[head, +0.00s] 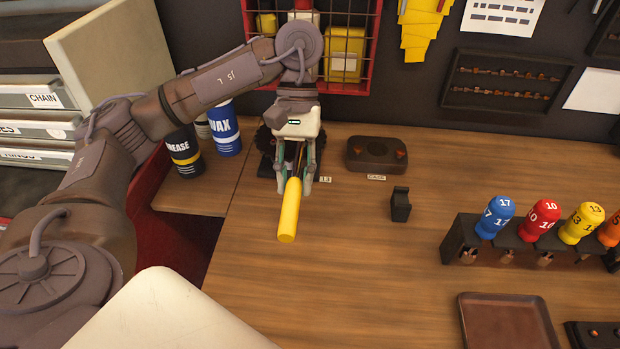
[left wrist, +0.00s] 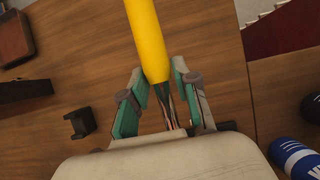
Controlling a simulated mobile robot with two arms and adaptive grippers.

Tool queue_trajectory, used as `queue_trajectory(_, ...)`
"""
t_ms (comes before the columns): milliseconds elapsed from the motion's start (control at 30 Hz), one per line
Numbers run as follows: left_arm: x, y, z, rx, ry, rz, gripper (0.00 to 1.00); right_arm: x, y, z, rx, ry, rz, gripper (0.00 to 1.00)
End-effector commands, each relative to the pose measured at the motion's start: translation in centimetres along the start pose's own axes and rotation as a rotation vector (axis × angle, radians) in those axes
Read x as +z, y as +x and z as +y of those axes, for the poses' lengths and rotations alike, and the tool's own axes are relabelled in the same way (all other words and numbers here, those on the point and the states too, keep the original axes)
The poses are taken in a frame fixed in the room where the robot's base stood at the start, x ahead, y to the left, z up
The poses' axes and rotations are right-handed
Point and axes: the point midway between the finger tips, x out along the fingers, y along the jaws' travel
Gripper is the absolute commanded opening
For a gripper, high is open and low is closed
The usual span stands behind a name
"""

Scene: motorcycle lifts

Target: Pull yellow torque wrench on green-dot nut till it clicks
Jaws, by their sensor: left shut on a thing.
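The torque wrench's yellow handle (head: 289,212) points toward the front of the wooden bench. My left gripper (head: 297,168) is shut on its thin metal shaft just behind the yellow part. In the left wrist view the yellow handle (left wrist: 146,40) runs up and away from the gripper (left wrist: 162,82), with the shaft between the green-padded fingers. The wrench's head is hidden under the gripper. The nut and its green dot are not visible. A dark toothed part (head: 264,140) shows partly behind the gripper. My right gripper is not in view.
A dark case (head: 363,154) and a small black holder (head: 400,206) stand to the right. A black rack (head: 455,240) holds numbered coloured handles, with a brown tray (head: 476,312) in front. A blue wax can (head: 224,132) stands left. Bench around the yellow handle is clear.

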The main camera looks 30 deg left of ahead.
Motion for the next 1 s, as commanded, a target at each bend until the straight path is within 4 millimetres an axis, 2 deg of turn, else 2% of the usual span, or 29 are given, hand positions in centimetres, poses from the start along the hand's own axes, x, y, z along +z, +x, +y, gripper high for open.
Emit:
queue_trajectory(133,0.2,-0.3,-0.9,-0.017,0.034,0.003,0.0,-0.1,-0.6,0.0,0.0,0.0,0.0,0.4)
queue_trajectory(533,0.1,-0.3,-1.2,-0.023,0.048,0.005,0.0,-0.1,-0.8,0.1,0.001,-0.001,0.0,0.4)
queue_trajectory(867,-0.2,-0.7,-4.1,-0.084,0.165,0.006,0.0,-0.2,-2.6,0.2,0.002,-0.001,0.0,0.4)
queue_trajectory(1000,-0.3,-0.4,-4.0,-0.083,0.168,0.006,0.0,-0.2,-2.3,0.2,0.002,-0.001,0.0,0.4)
